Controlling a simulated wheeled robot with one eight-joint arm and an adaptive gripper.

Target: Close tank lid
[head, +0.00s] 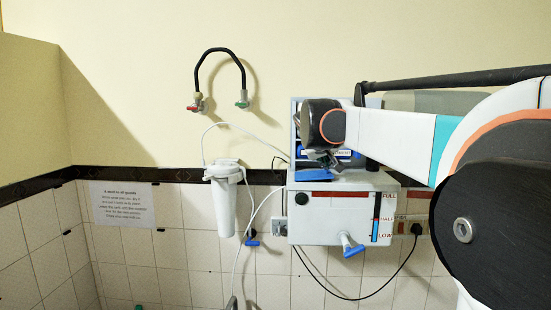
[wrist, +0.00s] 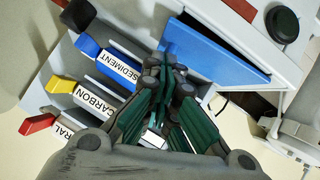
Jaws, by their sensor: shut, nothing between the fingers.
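The white water purifier (head: 330,220) hangs on the wall in the head view, with a FULL, HALF and LOW gauge on its front. A flat blue panel (head: 312,174), apparently the tank lid, shows at the top of its tank below my arm. In the wrist view the blue panel (wrist: 225,55) slants beside a light grey edge; its exact angle is hard to tell. My gripper (wrist: 172,65) is shut and empty, its tips over or against the panel's left end. Contact cannot be told. In the head view my arm mostly hides the gripper.
Filter cartridges labelled SEDIMENT (wrist: 118,62) and CARBON (wrist: 95,100) sit beside the gripper. A blue tap (head: 350,246) sticks out of the purifier's front. A white filter housing (head: 223,200) with hoses hangs to the left.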

